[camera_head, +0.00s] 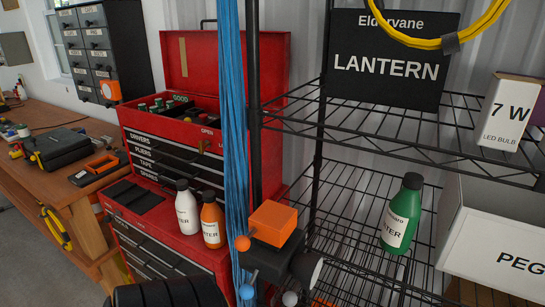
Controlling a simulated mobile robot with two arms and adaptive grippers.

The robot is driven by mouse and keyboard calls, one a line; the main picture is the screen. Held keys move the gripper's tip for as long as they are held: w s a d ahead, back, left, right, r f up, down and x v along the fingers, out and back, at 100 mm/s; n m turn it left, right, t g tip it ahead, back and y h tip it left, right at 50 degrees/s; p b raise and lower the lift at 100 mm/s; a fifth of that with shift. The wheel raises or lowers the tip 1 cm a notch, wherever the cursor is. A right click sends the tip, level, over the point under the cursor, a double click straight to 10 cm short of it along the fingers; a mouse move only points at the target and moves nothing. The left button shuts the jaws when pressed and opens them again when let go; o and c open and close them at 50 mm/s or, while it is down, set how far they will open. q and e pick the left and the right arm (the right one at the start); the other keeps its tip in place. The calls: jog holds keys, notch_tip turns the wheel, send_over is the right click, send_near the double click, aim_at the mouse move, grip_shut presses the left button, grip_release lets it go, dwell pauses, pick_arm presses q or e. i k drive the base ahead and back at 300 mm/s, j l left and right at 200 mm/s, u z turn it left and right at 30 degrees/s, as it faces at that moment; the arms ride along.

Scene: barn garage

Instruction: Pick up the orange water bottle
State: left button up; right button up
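The orange water bottle (211,213) has a black cap and a white label. It stands upright on the red lower tool cabinet (188,243), near its right end and just left of the blue cables. A white bottle (187,206) with a black cap stands close beside it on the left. A green bottle (409,201) of similar shape stands on the wire shelf to the right. I can make out neither of my grippers in this view, and nothing visible is holding the orange bottle.
Blue cables (231,120) hang beside a black rack post (254,110), right of the orange bottle. An orange-and-black device (272,222) is in front of the rack. A red toolbox (180,152) rises behind the bottles. A dark ribbed cylinder (170,293) lies at the bottom edge.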

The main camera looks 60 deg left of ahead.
aim_at(212, 217)
jog(key=u, duration=2.4)
